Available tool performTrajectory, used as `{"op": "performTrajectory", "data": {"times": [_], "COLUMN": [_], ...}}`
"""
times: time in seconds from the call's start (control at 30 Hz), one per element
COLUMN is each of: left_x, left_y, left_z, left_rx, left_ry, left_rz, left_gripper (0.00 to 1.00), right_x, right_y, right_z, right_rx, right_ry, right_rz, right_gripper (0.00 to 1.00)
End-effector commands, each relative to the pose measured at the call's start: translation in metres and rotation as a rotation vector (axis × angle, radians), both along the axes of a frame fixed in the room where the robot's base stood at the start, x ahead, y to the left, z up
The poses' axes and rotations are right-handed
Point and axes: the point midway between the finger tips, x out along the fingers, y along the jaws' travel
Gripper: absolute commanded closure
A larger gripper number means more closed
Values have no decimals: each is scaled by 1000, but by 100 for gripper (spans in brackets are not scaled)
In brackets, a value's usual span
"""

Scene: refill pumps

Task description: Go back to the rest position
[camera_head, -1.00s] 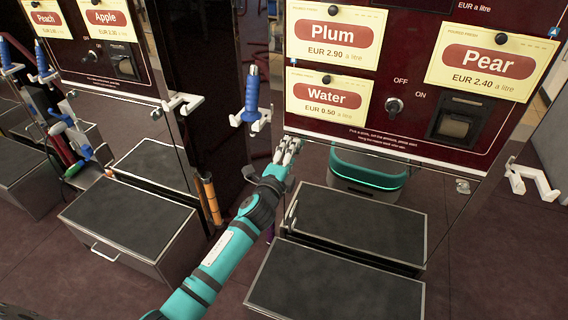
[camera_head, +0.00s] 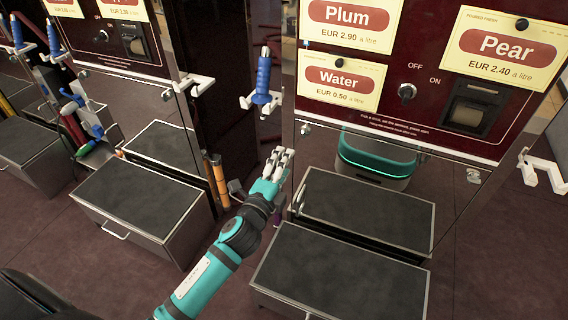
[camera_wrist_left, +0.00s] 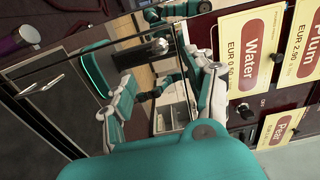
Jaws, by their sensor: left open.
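My left gripper (camera_head: 279,160) is at the end of the teal arm that comes in from the bottom in the head view. It is open and empty, in front of the lower left part of the pump's shiny front, below the Water label (camera_head: 341,80). In the left wrist view its two fingers stand apart (camera_wrist_left: 162,100) with nothing held between them. A blue-handled nozzle (camera_head: 263,82) hangs upright on a white bracket above and left of the gripper, apart from it. My right gripper is not in view.
A dark-topped box (camera_head: 340,285) stands on the floor in front of the pump. Another dark-topped box (camera_head: 140,196) stands at the left. Orange cylinders (camera_head: 219,180) are close left of my gripper. An empty white bracket (camera_head: 541,172) is at the right. Dark floor (camera_head: 490,270) is free at the right.

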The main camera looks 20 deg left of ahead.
Motion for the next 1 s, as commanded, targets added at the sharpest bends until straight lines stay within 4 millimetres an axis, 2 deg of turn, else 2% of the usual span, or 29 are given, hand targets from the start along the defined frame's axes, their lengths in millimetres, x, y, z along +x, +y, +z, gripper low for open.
{"op": "performTrajectory", "data": {"times": [0.17, 0.27, 0.37, 0.47, 0.5, 0.57, 0.6, 0.7, 0.83, 1.0], "left_x": [0, -2, -10, -31, -44, -67, -85, -132, -191, -255], "left_y": [0, 2, 8, 18, 21, 25, 26, 25, 19, 9], "left_z": [0, -8, -40, -97, -124, -164, -190, -246, -297, -338], "left_rx": [0, -21, -114, -285, -362, -483, -560, -731, -894, -1039], "left_ry": [0, 22, 111, 269, 344, 459, 533, 704, 876, 1039], "left_rz": [0, 9, 45, 126, 170, 244, 296, 434, 598, 781], "left_gripper": [44, 44, 44, 44, 44, 44, 44, 44, 44, 44], "right_x": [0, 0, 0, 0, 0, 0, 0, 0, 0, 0], "right_y": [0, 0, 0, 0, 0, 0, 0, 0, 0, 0], "right_z": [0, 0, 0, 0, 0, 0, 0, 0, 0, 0], "right_rx": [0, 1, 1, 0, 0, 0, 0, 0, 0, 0], "right_ry": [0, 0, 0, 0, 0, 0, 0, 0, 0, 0], "right_rz": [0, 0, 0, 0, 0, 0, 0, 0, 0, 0], "right_gripper": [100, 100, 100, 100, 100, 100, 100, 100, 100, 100]}}
